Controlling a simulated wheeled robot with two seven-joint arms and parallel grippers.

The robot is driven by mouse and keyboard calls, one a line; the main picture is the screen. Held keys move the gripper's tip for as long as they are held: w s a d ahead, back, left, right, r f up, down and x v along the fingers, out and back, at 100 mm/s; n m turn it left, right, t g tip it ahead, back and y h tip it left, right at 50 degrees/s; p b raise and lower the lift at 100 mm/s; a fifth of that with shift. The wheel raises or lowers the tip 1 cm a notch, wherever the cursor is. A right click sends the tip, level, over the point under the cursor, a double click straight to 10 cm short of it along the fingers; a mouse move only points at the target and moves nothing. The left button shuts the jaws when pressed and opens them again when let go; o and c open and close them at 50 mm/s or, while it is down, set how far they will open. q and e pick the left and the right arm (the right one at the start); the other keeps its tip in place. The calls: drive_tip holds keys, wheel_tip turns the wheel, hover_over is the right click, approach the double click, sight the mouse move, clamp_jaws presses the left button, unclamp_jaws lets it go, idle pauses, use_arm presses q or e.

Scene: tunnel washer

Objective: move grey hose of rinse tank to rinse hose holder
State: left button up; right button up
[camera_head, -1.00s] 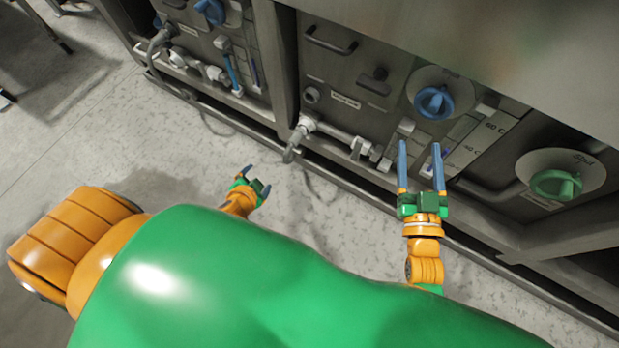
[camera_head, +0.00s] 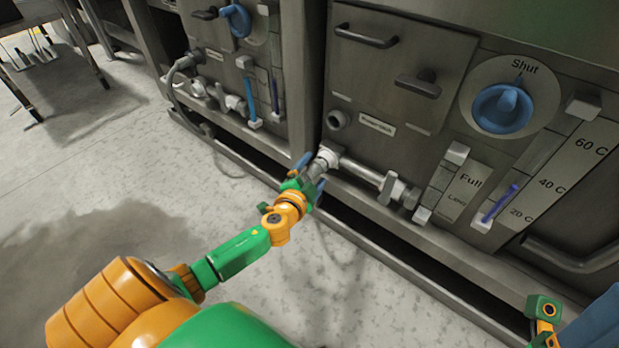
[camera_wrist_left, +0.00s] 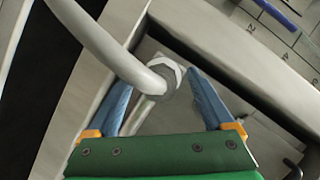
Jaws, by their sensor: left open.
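The grey hose (camera_wrist_left: 105,45) curves in from the upper left of the left wrist view to a nut-like fitting (camera_wrist_left: 162,76). In the head view the hose end (camera_head: 318,169) meets the white pipe joint (camera_head: 329,156) low on the middle panel; my gripper hides much of it. My left gripper (camera_head: 311,174) is open, its blue fingers on either side of the hose end. A round grey socket (camera_head: 338,120) above the pipe may be the rinse hose holder. Part of my right gripper (camera_head: 545,318) shows at the lower right; its jaws are unclear.
A blue knob marked Shut (camera_head: 502,108) and a temperature scale (camera_head: 558,170) are on the panel's right. A pipe with a valve (camera_head: 385,187) runs along its bottom. The left panel has its own hose (camera_head: 179,90). Floor is free at left.

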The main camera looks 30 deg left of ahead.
use_arm(q)
clamp_jaws()
drive_tip(key=c, duration=0.9)
unclamp_jaws()
clamp_jaws()
drive_tip(key=shift+s, duration=0.1)
drive_tip(key=shift+s+f, duration=0.1)
drive_tip(key=shift+s+a, duration=0.15)
drive_tip(key=shift+s, duration=2.2)
